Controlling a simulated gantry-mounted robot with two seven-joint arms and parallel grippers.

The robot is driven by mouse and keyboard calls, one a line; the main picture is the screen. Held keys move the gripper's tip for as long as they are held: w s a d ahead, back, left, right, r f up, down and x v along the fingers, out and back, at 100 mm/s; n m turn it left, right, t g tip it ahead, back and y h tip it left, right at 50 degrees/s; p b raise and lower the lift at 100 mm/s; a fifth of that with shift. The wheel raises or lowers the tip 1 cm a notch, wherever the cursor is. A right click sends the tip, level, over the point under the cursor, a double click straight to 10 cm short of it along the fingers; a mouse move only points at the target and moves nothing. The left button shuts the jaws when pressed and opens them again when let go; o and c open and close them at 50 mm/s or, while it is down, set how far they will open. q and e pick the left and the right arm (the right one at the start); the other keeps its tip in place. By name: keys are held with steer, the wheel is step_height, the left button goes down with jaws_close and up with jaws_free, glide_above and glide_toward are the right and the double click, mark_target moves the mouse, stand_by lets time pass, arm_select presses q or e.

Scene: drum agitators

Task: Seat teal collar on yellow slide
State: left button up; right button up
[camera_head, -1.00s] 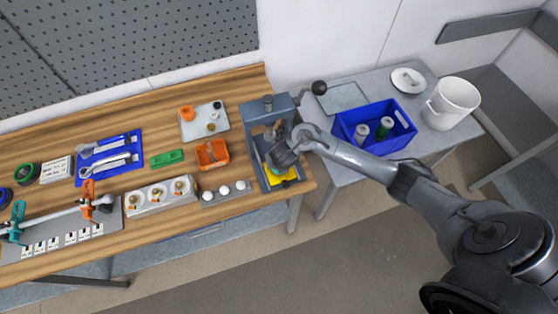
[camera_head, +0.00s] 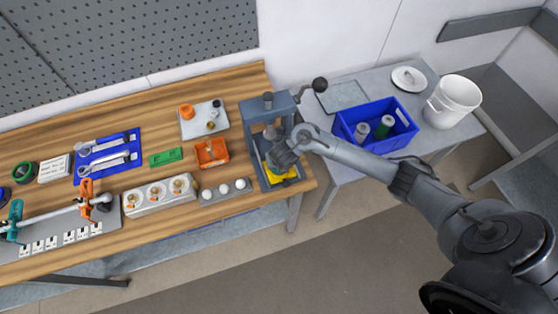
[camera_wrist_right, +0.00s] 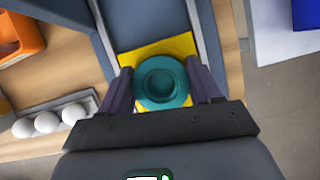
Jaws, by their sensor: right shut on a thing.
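My right gripper (camera_head: 279,158) is over the front of the blue-grey press (camera_head: 255,112). In the right wrist view, the gripper (camera_wrist_right: 160,77) has its two fingers against opposite sides of a round teal collar (camera_wrist_right: 161,84) with a recessed centre. The yellow slide (camera_wrist_right: 172,47) lies behind and beneath the collar in that view. In the head view, the yellow slide (camera_head: 288,177) shows below the gripper, while the hand hides the collar. I cannot tell whether the collar touches the slide or is slightly above it. My left gripper is not in view.
An orange bin (camera_head: 211,153) and a rack of white balls (camera_head: 226,190) stand left of the press. A blue crate (camera_head: 374,127) and a white bucket (camera_head: 453,101) are on the grey side table. The press's uprights stand close to the hand.

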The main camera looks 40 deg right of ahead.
steer(key=shift+f, duration=0.1)
stand_by(0.6)
steer(key=o, duration=1.3)
steer(key=shift+s+a+r+p, duration=0.15)
steer(key=shift+r+p, duration=0.25)
steer(key=shift+r, duration=0.2)
steer(key=shift+p+v, duration=2.85)
steer(key=shift+v, duration=1.95)
steer(key=shift+s+f, duration=0.1)
